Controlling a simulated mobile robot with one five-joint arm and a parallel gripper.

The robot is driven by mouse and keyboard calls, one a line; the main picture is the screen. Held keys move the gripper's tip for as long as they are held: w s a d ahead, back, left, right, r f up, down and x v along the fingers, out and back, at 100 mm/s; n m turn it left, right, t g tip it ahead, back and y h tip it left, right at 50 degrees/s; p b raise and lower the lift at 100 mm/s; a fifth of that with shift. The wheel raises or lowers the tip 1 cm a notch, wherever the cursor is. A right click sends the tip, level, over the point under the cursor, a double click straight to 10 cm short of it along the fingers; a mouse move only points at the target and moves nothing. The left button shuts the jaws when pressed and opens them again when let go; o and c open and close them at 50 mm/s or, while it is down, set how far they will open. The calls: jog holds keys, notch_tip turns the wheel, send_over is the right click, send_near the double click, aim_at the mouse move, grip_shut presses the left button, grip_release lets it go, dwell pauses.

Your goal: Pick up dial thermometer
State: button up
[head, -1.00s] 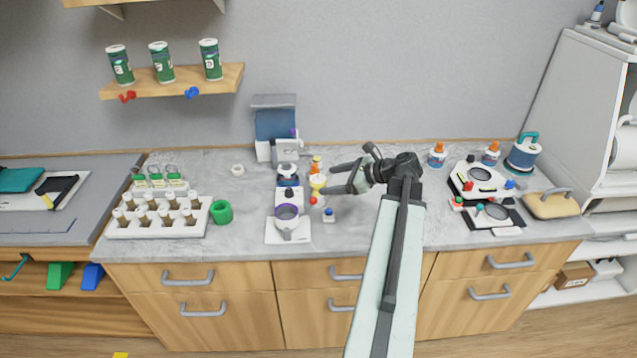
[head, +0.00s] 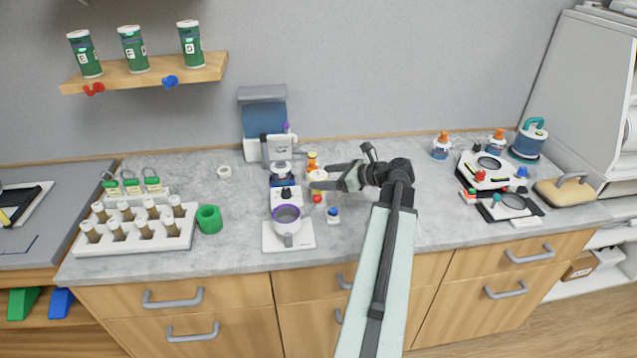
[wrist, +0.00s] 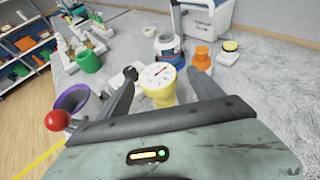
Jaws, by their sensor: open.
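The dial thermometer (wrist: 157,80) is yellow with a white round dial and a red needle. In the wrist view it stands between the two fingers of my gripper (wrist: 163,76), with its dial facing the camera. The fingers are apart, one on each side of it; I cannot tell whether either touches. In the head view the thermometer (head: 318,175) is small and partly hidden by my gripper (head: 314,179), which reaches in from the right above the counter.
A purple-rimmed cup (head: 286,215) on a white scale is close to the left. An orange bottle (head: 312,159) stands just behind, and a small blue-topped item (head: 333,215) in front.

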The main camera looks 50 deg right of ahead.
aim_at(311, 177)
jog(key=b+x, duration=0.1)
jog(key=x, duration=0.4)
jog(key=shift+w+a+b, duration=0.15)
jog(key=shift+a+b, duration=0.05)
jog(key=shift+b, duration=0.2)
jog(key=c, duration=1.6)
jog(key=shift+r, duration=0.15)
notch_tip(311, 177, up, 10)
jog(key=p, duration=1)
jog(key=shift+r, duration=0.1)
